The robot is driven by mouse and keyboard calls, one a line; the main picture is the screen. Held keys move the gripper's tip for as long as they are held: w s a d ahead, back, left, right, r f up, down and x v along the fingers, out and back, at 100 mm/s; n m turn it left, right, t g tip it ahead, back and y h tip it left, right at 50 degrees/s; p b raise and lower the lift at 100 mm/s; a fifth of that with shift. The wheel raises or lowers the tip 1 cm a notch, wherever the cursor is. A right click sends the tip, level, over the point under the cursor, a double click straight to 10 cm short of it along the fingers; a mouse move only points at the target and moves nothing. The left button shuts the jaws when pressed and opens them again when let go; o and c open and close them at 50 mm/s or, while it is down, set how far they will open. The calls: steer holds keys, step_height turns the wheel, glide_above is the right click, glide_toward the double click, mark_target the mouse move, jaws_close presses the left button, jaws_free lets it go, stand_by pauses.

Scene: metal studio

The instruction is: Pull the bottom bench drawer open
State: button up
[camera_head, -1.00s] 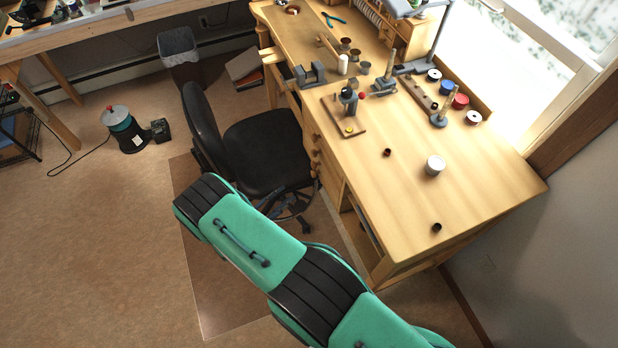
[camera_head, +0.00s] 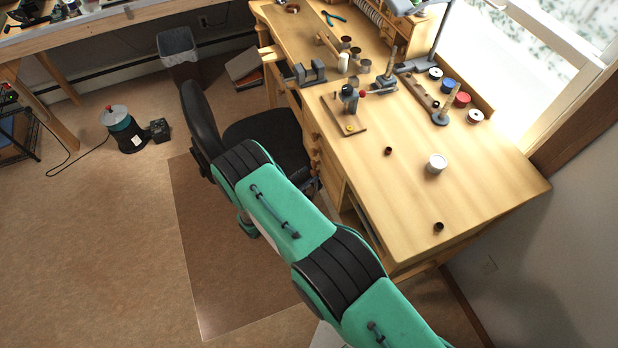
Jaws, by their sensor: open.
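The wooden bench (camera_head: 470,185) stands on the right. Its stack of drawers (camera_head: 312,150) is on the left side, facing the black chair (camera_head: 255,135), and is seen steeply from above. The upper drawer fronts and knobs show as a narrow strip. The bottom drawer is hidden or too foreshortened to make out behind my arm and the chair. My green and black arm reaches from the lower right up to the chair, in front of the drawers.
The chair stands close to the drawers, and my arm overlaps it in the picture. The bench top holds a white cup (camera_head: 436,164), spools (camera_head: 462,99) and small tools. Open floor (camera_head: 90,250) lies to the left. A black and green canister (camera_head: 125,132) stands there.

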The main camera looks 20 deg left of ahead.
steer(key=shift+w+d, duration=0.25)
steer(key=shift+w, duration=0.4)
jaws_close()
steer(key=shift+s, duration=0.1)
steer(key=s+a+b, duration=0.5)
steer(key=s+a, duration=1.1)
steer(key=shift+a, duration=0.15)
